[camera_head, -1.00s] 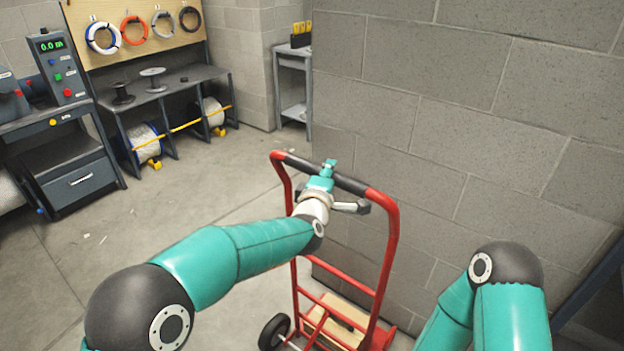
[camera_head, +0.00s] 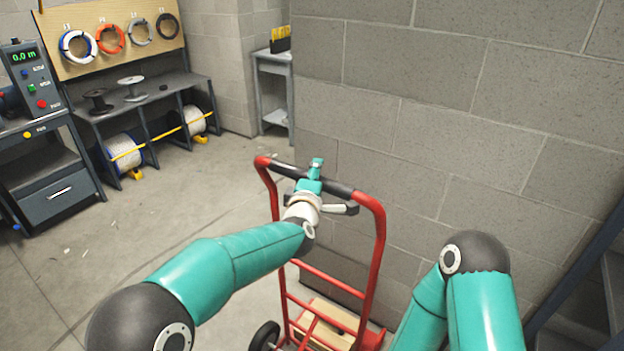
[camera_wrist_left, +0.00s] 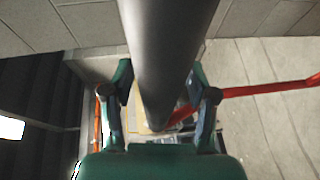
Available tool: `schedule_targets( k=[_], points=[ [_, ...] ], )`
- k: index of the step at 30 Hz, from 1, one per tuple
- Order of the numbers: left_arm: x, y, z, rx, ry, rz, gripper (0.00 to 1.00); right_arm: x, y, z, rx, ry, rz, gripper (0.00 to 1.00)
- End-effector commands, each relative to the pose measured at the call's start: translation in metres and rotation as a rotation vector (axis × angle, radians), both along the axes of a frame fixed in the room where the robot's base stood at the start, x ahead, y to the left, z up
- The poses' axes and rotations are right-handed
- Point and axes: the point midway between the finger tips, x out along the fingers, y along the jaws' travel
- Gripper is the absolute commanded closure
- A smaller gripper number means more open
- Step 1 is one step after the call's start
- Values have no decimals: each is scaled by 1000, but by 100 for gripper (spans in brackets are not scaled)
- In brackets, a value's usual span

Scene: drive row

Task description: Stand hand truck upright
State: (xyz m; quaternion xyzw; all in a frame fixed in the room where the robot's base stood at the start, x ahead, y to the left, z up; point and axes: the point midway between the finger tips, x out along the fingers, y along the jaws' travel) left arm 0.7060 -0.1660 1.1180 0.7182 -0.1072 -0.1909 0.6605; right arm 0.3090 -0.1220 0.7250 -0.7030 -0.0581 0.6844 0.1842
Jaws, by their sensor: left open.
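The red hand truck (camera_head: 378,250) stands close beside the grey block wall, its black grip bar (camera_head: 283,169) at the top and a black wheel (camera_head: 265,336) low on its left side. How far it tilts is hard to tell. My left gripper (camera_head: 311,184) is at the middle of the grip bar. In the left wrist view the dark bar (camera_wrist_left: 165,60) runs between the two open fingers of my left gripper (camera_wrist_left: 162,95), with gaps on both sides. My right arm is at the lower right; its gripper is out of view.
The block wall (camera_head: 440,130) is right behind the hand truck. A wooden-looking box (camera_head: 325,325) shows low in its frame. A workbench (camera_head: 140,95) with spools and a control box (camera_head: 30,80) stand at the left.

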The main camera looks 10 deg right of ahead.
Motion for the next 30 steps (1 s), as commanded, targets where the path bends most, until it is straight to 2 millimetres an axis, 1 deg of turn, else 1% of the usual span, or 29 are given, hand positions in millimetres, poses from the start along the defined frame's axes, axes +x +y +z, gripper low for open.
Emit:
schedule_targets(
  k=[5, 8, 11, 24, 27, 30],
  points=[
    [-3, 0, 1, 0, 0, -2, 42, 0, 0, 1, 0, 0, 0, 51],
    [-9, 3, 2, 0, 0, -1, 42, 0, 0, 1, 0, 0, 0, 51],
    [-19, 8, 4, 0, 0, -2, 42, 0, 0, 1, 0, 0, 0, 51],
    [-87, 40, 13, -1, 1, -2, 42, 0, 0, 1, 0, 0, 0, 51],
    [-99, 45, 14, 0, 0, -2, 42, 0, 0, 1, 0, 0, 0, 51],
    [-106, 48, 15, -1, 0, -1, 42, 0, 0, 1, 0, 0, 0, 51]
  ],
)
